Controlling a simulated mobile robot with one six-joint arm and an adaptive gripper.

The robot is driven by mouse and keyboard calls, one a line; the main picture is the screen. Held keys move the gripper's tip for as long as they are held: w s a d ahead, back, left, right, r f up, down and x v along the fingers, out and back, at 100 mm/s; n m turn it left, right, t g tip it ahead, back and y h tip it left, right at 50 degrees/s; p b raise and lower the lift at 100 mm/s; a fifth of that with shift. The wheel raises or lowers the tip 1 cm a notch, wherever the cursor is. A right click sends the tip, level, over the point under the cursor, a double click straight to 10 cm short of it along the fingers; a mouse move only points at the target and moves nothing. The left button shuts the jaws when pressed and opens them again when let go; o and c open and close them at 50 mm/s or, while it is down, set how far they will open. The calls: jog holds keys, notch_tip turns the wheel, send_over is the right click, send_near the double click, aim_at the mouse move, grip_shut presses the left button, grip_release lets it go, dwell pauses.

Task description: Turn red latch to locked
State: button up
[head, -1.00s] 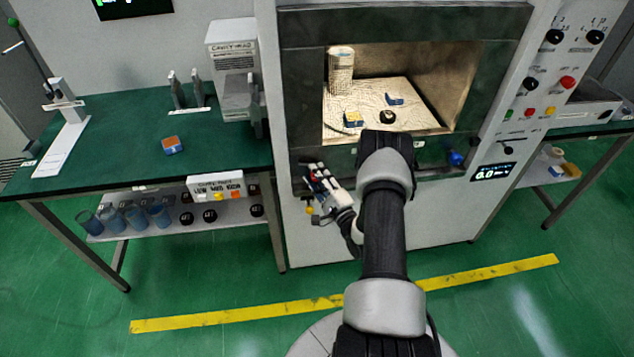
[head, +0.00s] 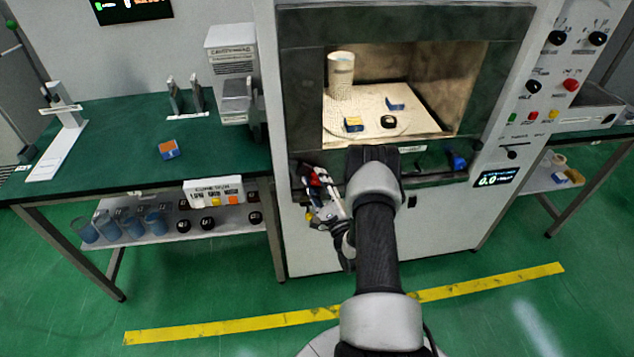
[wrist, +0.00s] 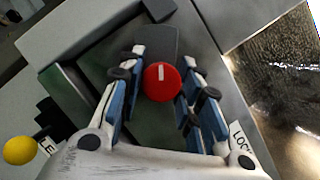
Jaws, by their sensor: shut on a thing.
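The red latch (wrist: 162,82) is a round red knob with a short white mark pointing up in the wrist view. It sits on a dark green-grey plate at the left of the microwave front. My gripper (wrist: 163,60) is shut on it, with blue-padded fingers on both sides of the knob. A partly covered label starting "LOC" (wrist: 240,140) is at the lower right of the knob. In the head view my gripper (head: 312,178) is at the lower left corner of the chamber frame, and the fingers mostly hide the latch.
A yellow ball knob (wrist: 19,150) is left of my gripper, by another partly hidden label. The open chamber holds a pale cylinder (head: 340,74), small blue blocks and a dark round piece (head: 388,121). A green table (head: 110,140) stands left.

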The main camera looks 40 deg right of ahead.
jog(key=shift+w+d+r, duration=0.1)
jog(key=shift+r, duration=0.1)
jog(key=o, duration=0.8)
jog(key=shift+o, duration=1.1)
jog(key=shift+f, duration=0.1)
jog(key=shift+o, duration=0.3)
notch_tip(320, 180, up, 10)
jog(key=shift+w, duration=0.1)
jog(key=shift+c, duration=0.3)
